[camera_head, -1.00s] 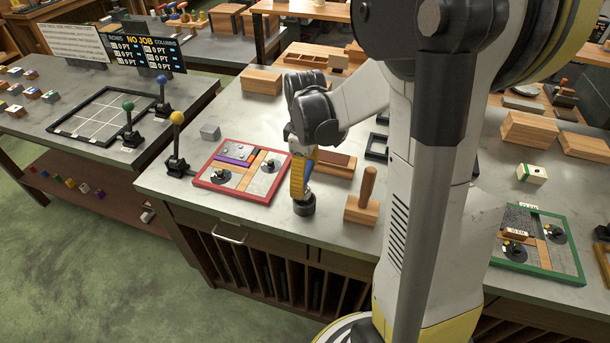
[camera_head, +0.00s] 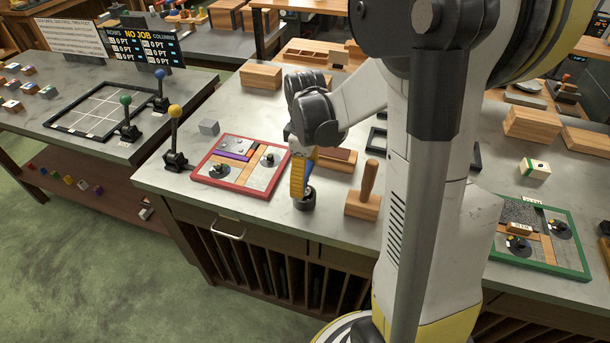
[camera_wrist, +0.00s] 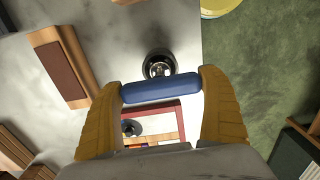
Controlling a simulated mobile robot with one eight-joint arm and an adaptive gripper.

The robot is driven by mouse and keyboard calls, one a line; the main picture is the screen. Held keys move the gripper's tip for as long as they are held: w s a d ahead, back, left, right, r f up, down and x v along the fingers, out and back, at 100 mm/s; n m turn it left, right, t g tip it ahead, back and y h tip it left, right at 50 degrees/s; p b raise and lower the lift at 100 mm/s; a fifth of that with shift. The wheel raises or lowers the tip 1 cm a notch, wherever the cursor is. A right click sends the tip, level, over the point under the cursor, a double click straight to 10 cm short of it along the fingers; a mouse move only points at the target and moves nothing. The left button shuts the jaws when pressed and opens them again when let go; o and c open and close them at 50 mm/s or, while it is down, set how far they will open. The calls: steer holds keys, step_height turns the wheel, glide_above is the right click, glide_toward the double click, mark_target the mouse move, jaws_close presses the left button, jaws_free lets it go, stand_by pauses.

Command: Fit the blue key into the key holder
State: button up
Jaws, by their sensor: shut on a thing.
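My gripper (camera_head: 300,176) is shut on the blue key (camera_wrist: 161,88), a blue bar held crosswise between the two yellow fingers in the wrist view. In the head view only a sliver of blue shows beside the yellow finger. The key holder seems to be the dark round cup (camera_head: 304,200) on the front edge of the bench, right beside the fingertips. In the wrist view this cup (camera_wrist: 158,64) shows just beyond the key, with a shiny inside. The key appears apart from the cup; the height between them is hard to tell.
A red-framed board (camera_head: 240,165) lies left of my gripper, with a yellow-knobbed lever (camera_head: 174,140) further left. A wooden block with an upright handle (camera_head: 364,195) stands close on the right. A brown-topped wooden block (camera_head: 335,160) lies behind.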

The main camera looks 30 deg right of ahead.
steer(key=shift+f, duration=0.25)
steer(key=o, duration=1.1)
steer(key=shift+o, duration=0.2)
step_height(320, 180, up, 12)
steer(key=s+a+f+m+t+b, duration=0.2)
steer(key=s+a+m+t+b, duration=0.1)
steer(key=s+a+m+t, duration=0.4)
steer(key=s+a, duration=0.3)
steer(key=a, duration=0.3)
steer(key=shift+s+a+f+m+b, duration=0.15)
steer(key=shift+s+a+m+b, duration=0.15)
steer(key=shift+s+b, duration=0.1)
